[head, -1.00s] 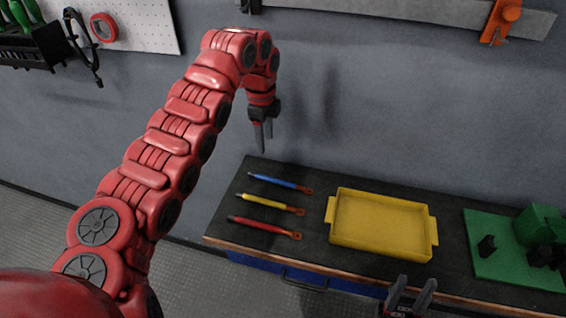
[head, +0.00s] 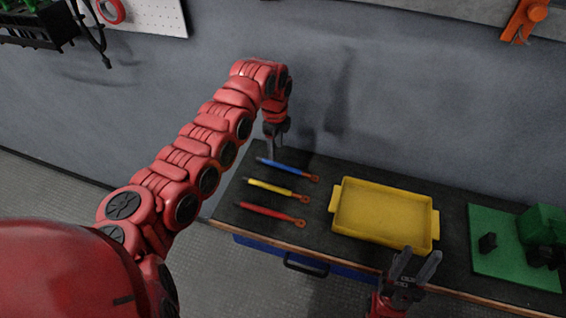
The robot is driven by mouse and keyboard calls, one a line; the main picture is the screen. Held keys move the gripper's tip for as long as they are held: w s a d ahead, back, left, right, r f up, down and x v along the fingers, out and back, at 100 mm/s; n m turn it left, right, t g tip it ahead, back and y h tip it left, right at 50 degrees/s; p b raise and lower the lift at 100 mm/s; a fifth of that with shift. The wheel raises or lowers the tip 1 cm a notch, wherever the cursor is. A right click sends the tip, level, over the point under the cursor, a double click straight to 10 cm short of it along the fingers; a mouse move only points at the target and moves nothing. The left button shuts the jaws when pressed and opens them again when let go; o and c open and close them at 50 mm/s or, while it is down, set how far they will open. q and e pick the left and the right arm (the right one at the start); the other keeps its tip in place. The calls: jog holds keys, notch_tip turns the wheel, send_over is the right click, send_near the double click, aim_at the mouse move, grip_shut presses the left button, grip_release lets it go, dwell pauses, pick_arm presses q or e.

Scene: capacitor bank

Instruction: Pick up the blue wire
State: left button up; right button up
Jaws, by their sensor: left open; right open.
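The blue wire (head: 283,168) lies on the dark bench top near its back left, with an orange lug at its right end. My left gripper (head: 270,153) points down at the blue wire's left part. It is open, and I cannot tell whether its fingers are around the wire or just behind it. My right gripper (head: 416,262) is open and empty at the front edge of the bench, in front of the yellow tray.
A yellow wire (head: 272,188) and a red wire (head: 268,211) lie in front of the blue one. A yellow tray (head: 435,228) stands to their right. A green plate (head: 490,262) with a green block and dark parts is at the far right. The grey wall rises behind.

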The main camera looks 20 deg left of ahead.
aim_at(276, 163)
pick_arm(q)
jog(key=shift+f, duration=0.45)
jog(key=f+p, duration=0.2)
jog(key=f, duration=0.1)
jog(key=f+p, duration=0.1)
jog(key=shift+s+d+f, duration=0.15)
jog(key=shift+s+f, duration=0.05)
jog(key=shift+s, duration=0.05)
jog(key=shift+w+f, duration=0.1)
jog(key=shift+f, duration=0.3)
grip_shut()
